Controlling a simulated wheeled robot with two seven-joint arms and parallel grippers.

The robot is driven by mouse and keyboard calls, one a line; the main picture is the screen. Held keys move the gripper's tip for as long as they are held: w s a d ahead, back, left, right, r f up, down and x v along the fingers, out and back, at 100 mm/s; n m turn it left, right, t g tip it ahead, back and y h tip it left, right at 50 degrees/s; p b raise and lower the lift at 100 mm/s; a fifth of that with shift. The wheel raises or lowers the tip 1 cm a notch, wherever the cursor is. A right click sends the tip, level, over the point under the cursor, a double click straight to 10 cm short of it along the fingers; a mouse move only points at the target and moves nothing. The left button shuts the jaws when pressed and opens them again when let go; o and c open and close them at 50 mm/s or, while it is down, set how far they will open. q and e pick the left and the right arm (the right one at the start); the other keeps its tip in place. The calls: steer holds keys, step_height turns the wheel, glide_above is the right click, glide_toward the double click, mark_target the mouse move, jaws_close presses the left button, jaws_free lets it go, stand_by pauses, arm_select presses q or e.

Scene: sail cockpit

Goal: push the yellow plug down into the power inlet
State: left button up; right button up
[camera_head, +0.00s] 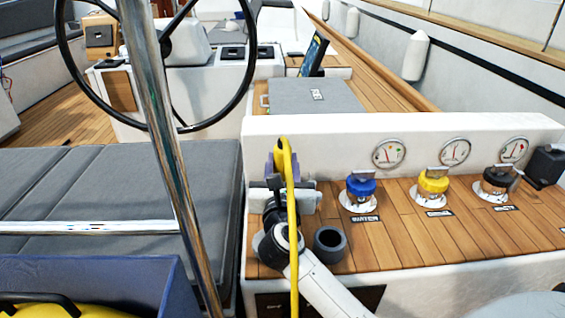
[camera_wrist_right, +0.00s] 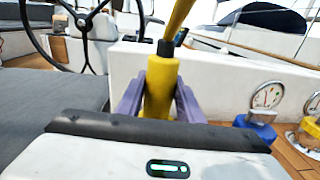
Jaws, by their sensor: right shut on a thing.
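The yellow plug (camera_wrist_right: 160,88) is upright between the two purple fingers of my right gripper (camera_wrist_right: 159,92), which is shut on it. Its black collar and yellow cable are at the top. In the head view, the right gripper (camera_head: 276,161) holds it above the left end of the wooden deck, and the yellow cable (camera_head: 293,235) hangs down in front of my arm. The plug's lower end is hidden. A dark round socket-like cup (camera_head: 330,241) stands open on the deck, right of my wrist; I cannot tell whether it is the power inlet. My left gripper is not in view.
Blue (camera_head: 361,187), yellow (camera_head: 433,183) and black (camera_head: 497,184) capped fittings stand to the right, below round gauges (camera_head: 389,153) on a white wall. A metal pole (camera_head: 165,130) and steering wheel (camera_head: 65,45) are at left. A blue crate (camera_head: 150,280) is at lower left.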

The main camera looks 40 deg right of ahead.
steer(key=shift+f+b, duration=0.45)
steer(key=shift+f, duration=0.05)
stand_by(0.4)
steer(key=o, duration=1)
steer(key=shift+f, duration=0.1)
